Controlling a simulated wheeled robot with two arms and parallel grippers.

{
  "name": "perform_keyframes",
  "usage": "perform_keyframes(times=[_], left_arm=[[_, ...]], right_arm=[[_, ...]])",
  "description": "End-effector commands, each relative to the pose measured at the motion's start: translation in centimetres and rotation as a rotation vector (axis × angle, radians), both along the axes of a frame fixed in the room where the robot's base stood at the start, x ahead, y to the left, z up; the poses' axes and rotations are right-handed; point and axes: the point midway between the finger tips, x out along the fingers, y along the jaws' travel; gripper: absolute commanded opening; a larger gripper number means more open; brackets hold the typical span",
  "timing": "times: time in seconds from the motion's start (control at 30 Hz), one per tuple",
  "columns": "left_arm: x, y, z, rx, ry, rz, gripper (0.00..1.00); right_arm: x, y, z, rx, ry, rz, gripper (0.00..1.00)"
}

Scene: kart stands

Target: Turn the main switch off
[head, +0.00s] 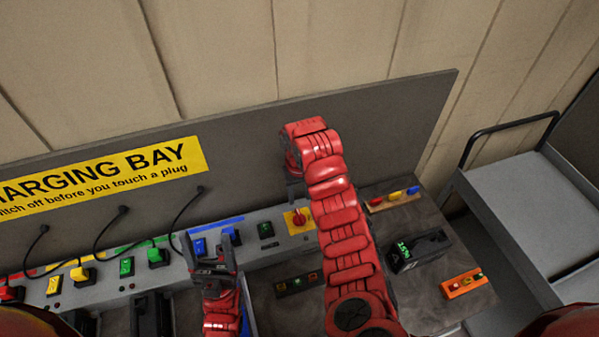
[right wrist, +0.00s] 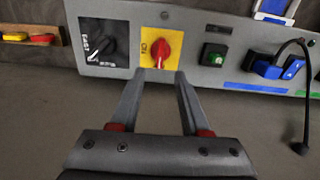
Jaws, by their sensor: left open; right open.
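The main switch appears to be the red rotary knob (right wrist: 167,50) on a yellow plate (right wrist: 150,65), set in the grey panel; the knob also shows in the head view (head: 299,219). Lettering that looks like ON shows beside the knob. My right gripper (right wrist: 161,73) is open, its fingertips just short of the yellow plate in the wrist picture, with the knob between their lines; I cannot tell whether they touch it. In the head view my right arm hides most of this gripper. My left gripper (head: 207,246) is open and empty, in front of the blue sockets.
A black dial (right wrist: 100,44) and a green switch (right wrist: 214,55) flank the yellow plate. Cabled plugs, including a green one (head: 158,257), line the panel's left. A charger (head: 419,249) and an orange box (head: 464,284) stand right. A grey cart (head: 520,200) is beyond.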

Motion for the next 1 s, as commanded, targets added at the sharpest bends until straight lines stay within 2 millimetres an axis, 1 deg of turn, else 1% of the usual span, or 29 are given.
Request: perform_keyframes(times=[0.33, 0.4, 0.53, 0.7, 1.0], left_arm=[[0.0, 0.0, -0.8, 0.000, 0.000, 0.000, 0.72], [0.0, 0.0, -0.6, 0.000, 0.000, 0.000, 0.72], [0.0, 0.0, -0.5, 0.000, 0.000, 0.000, 0.72], [0.0, 0.0, -0.5, 0.000, 0.000, 0.000, 0.72], [0.0, 0.0, -0.5, 0.000, 0.000, 0.000, 0.72]], right_arm=[[0.0, 0.4, 4.4, 0.010, -0.003, -0.001, 0.46], [0.0, 0.3, 5.5, 0.010, -0.003, -0.003, 0.46], [0.1, 0.2, 6.9, 0.008, -0.006, -0.003, 0.46], [0.0, 0.1, 7.4, 0.006, -0.002, -0.002, 0.46], [0.0, 0.0, 7.4, 0.005, -0.002, -0.002, 0.46]])
